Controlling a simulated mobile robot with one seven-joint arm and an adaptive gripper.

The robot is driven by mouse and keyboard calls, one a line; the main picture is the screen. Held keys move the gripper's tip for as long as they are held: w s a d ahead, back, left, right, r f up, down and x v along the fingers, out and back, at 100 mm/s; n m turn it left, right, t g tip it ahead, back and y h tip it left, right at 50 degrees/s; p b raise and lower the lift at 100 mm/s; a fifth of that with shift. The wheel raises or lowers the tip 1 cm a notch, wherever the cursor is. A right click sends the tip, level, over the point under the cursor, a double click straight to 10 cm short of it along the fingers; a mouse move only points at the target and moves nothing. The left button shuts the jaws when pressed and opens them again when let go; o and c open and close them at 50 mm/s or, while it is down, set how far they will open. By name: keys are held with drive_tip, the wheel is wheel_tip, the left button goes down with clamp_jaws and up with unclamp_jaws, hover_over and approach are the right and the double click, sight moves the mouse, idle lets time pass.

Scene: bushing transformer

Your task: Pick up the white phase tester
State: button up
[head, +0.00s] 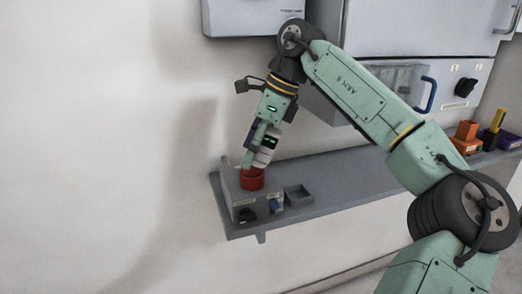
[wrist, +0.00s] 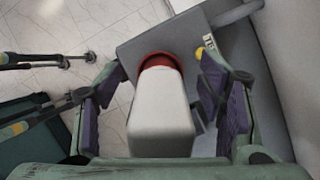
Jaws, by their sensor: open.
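The white phase tester (wrist: 160,115) stands in a red round holder (wrist: 161,62) in the wrist view, seen from its top end. Gaps show between the tester and both fingers in the wrist view. In the head view my gripper (head: 260,146) points down at the tester and partly hides it. The tester's lower end is hidden in the holder.
Orange (head: 466,131) and yellow-and-dark (head: 494,128) items stand farther right. A grey cabinet (head: 400,85) hangs above.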

clamp_jaws()
idle(0.8)
wheel_tip(320, 180, up, 11)
drive_tip(key=shift+f+p, duration=0.1)
drive_tip(key=shift+p, duration=0.4)
wheel_tip(320, 180, up, 4)
drive_tip(key=p, duration=0.5)
